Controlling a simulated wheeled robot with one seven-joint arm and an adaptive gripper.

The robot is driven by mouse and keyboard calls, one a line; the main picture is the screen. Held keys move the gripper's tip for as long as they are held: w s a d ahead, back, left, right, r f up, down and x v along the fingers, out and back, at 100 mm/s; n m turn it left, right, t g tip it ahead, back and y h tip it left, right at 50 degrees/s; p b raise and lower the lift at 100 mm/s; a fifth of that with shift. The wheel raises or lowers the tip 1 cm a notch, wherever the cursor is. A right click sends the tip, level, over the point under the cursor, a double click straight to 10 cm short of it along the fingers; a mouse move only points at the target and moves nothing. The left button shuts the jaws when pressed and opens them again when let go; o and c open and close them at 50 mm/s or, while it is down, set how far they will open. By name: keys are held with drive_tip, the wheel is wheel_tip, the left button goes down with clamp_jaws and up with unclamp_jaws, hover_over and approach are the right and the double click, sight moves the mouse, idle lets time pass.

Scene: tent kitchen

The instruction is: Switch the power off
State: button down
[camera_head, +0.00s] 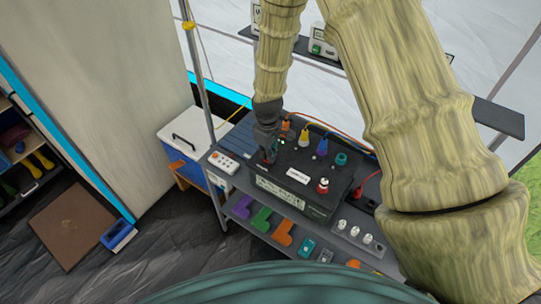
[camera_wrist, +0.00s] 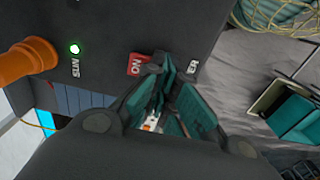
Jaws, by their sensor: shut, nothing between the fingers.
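A black power box (camera_head: 300,180) with sockets, plugs and a pale label stands on the grey shelf unit. My gripper (camera_head: 270,156) is at the left end of the box. In the wrist view the teal fingertips of my gripper (camera_wrist: 168,80) are shut and empty, close beside the switch. I cannot tell whether they touch it. The fingers partly cover the panel.
An orange plug (camera_wrist: 28,60) sticks out near the light. A white power strip (camera_head: 223,162) lies to the left. A metal pole (camera_head: 202,85) rises at the shelf's left.

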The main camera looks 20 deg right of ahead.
drive_tip(key=shift+r+p, duration=2.3)
drive_tip(key=shift+r, duration=1.2)
